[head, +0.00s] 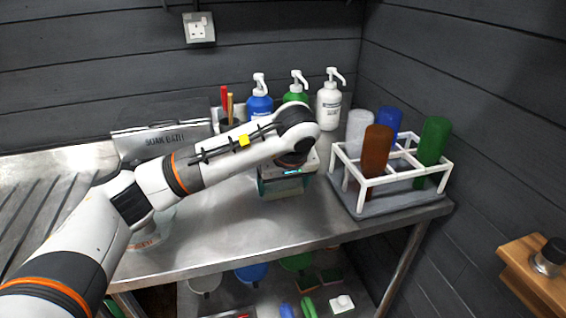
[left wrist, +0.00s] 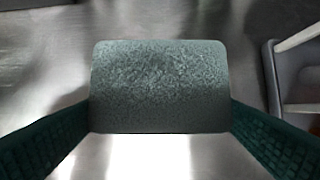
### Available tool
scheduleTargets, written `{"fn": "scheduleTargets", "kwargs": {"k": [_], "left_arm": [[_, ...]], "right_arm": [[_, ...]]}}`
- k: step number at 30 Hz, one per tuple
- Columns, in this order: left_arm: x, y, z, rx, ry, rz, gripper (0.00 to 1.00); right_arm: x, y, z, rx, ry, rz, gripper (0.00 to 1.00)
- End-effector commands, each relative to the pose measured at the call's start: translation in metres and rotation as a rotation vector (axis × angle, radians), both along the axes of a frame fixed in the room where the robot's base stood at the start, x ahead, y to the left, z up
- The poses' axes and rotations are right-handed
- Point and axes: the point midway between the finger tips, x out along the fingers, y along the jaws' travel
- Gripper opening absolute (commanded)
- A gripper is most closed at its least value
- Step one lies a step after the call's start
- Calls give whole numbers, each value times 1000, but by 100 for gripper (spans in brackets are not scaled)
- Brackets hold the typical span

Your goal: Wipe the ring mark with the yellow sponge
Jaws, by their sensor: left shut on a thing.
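My left gripper (head: 287,186) is low over the steel table (head: 230,225), in front of the pump bottles. In the left wrist view its two dark green fingers are shut on a sponge-like block (left wrist: 160,88). The block's upper face is grey-green and rough; no yellow shows on it, and its underside is hidden. I cannot tell whether it touches the table. No ring mark can be made out; my arm and the gripper hide part of the tabletop. My right gripper is not in view.
A white bottle rack (head: 364,198) holding several coloured bottles stands right of the gripper. Blue (head: 259,103), green (head: 296,90) and white (head: 329,104) pump bottles stand behind. Bowls, including a blue one (head: 251,273), sit below. The front tabletop looks clear.

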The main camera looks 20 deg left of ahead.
Motion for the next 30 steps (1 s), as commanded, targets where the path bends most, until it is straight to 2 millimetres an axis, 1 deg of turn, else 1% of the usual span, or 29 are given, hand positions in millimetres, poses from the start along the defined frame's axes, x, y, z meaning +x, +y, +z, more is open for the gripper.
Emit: {"fn": "scheduleTargets", "kwargs": {"k": [1,3,9,12,24,30], "left_arm": [[-1,0,8,0,0,1,67],[-1,0,14,0,0,1,67],[-3,-1,32,1,0,6,67],[-4,-1,37,0,0,7,67],[-5,-1,38,0,0,7,67],[-5,-1,38,0,0,7,67]], "right_arm": [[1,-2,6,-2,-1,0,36],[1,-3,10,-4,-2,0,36],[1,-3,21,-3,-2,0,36],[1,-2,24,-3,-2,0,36],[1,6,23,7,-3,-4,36],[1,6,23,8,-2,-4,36]]}}
